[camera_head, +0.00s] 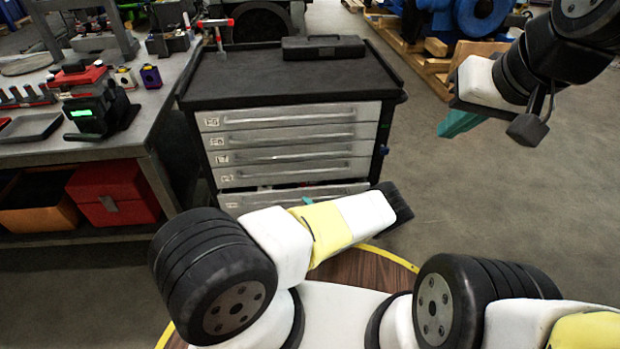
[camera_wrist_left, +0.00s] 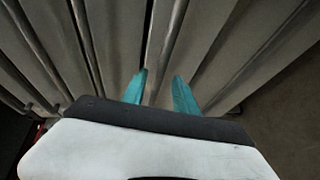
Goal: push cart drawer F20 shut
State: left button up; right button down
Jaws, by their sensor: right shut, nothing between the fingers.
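The grey tool cart (camera_head: 285,85) stands ahead with a stack of light grey drawers. Its lowest visible drawer (camera_head: 262,196) stands out from the cart, with a dark gap and some contents above its front edge. Its label is too small to read, so I cannot confirm it is F20. My left gripper (camera_head: 308,200) is low at this drawer, mostly hidden by my arm. In the left wrist view its teal fingers (camera_wrist_left: 160,92) are apart and empty, pointing at the drawer fronts; contact cannot be told. My right gripper (camera_head: 460,122) is shut and empty at the upper right.
A black case (camera_head: 323,47) lies on the cart top. A workbench (camera_head: 150,105) with tools stands at the left, with an orange bin (camera_head: 40,218) and a red bin (camera_head: 112,212) below. The floor right of the cart is clear; a wooden pallet (camera_head: 432,65) lies behind.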

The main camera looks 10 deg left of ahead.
pick_arm(q)
jog(key=shift+x, duration=1.6)
grip_shut()
